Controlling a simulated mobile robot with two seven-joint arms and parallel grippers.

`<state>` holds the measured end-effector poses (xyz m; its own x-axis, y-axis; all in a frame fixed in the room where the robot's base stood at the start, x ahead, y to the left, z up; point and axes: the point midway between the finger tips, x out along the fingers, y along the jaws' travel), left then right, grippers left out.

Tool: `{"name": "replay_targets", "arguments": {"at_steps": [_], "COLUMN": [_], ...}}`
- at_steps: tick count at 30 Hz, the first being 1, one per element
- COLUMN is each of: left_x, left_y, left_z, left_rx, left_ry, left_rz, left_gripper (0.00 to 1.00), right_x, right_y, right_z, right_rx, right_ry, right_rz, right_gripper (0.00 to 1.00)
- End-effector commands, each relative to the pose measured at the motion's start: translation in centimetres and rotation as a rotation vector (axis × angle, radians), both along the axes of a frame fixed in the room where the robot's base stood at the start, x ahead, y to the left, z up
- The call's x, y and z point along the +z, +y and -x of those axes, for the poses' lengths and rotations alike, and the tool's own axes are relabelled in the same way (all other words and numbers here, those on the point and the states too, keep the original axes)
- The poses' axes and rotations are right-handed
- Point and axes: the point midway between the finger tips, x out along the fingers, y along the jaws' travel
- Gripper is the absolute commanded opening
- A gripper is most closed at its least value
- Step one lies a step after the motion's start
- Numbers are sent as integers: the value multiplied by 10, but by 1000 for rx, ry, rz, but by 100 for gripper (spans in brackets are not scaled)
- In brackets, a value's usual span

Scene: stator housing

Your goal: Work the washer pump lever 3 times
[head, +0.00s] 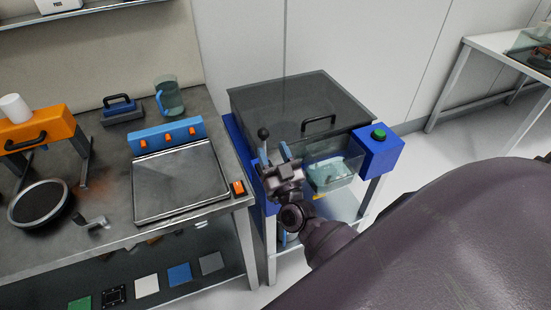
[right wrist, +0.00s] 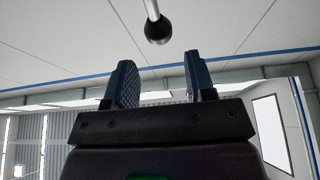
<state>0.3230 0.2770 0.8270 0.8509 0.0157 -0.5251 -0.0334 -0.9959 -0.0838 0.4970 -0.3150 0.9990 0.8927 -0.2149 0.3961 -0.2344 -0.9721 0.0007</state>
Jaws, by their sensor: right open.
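The washer pump lever (head: 263,134) stands upright at the left front of the washer (head: 300,102), with a round black knob on top. My right gripper (head: 274,153) is open just in front of the lever, close to its knob. In the right wrist view the knob (right wrist: 158,31) and part of its thin rod show beyond the open fingertips (right wrist: 158,68), between them in the picture. The knob is not gripped. The lower part of the lever is hidden behind my gripper. My left gripper is not in view.
The washer has a grey lid with a black handle (head: 318,123), a clear front tray (head: 332,172) and a blue box with a green button (head: 378,134). A bench (head: 115,130) with a blue-backed plate device (head: 178,175) stands close on the left.

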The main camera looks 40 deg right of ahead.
Motion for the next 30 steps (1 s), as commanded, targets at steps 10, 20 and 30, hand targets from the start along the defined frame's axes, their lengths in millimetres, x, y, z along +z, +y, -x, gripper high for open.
{"name": "replay_targets", "arguments": {"at_steps": [10,20,30], "left_x": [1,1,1], "left_y": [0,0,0], "left_z": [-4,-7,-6], "left_rx": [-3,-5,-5], "left_ry": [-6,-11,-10], "left_rz": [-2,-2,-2], "left_gripper": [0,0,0], "right_x": [9,18,23], "right_y": [-5,-9,-12], "right_z": [-21,-40,-51], "right_rx": [1,1,0], "right_ry": [-1,-1,0], "right_rz": [1,0,0], "right_gripper": [50,50,50]}}
